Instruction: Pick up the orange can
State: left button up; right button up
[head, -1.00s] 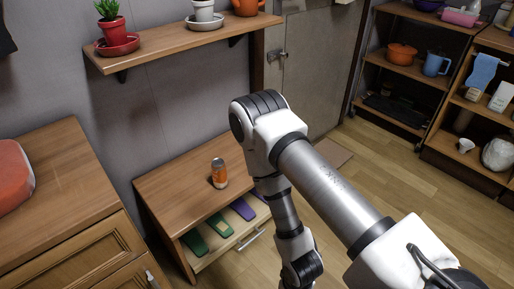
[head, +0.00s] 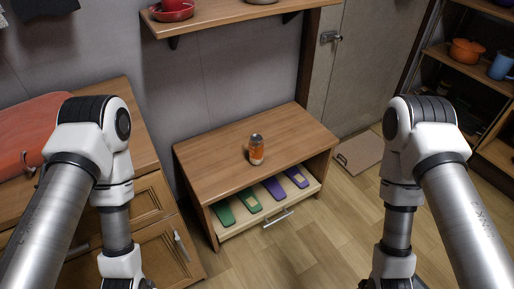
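The orange can (head: 257,150) stands upright on top of a low wooden cabinet (head: 205,164) in the middle of the head view. It has an orange body with a pale lower part and a grey top. My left arm is at the left and my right arm at the right, both bent downward. Both grippers are cut off or hidden at the bottom edge, so their fingers do not show. Neither arm is near the can.
The cabinet's open drawer (head: 236,231) holds several green and purple items. A taller wooden cabinet (head: 123,89) stands left with a red object (head: 40,125) on top. A wall shelf (head: 225,20) hangs above. A mat (head: 359,152) lies on the floor.

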aim_at(256, 141)
jog(key=i+l, duration=0.2)
jog(key=l, duration=0.2)
jog(key=i+l, duration=0.2)
jog(key=l, duration=0.2)
jog(key=i+l, duration=0.2)
jog(key=l, duration=0.2)
jog(key=i+l, duration=0.2)
jog(key=l, duration=0.2)
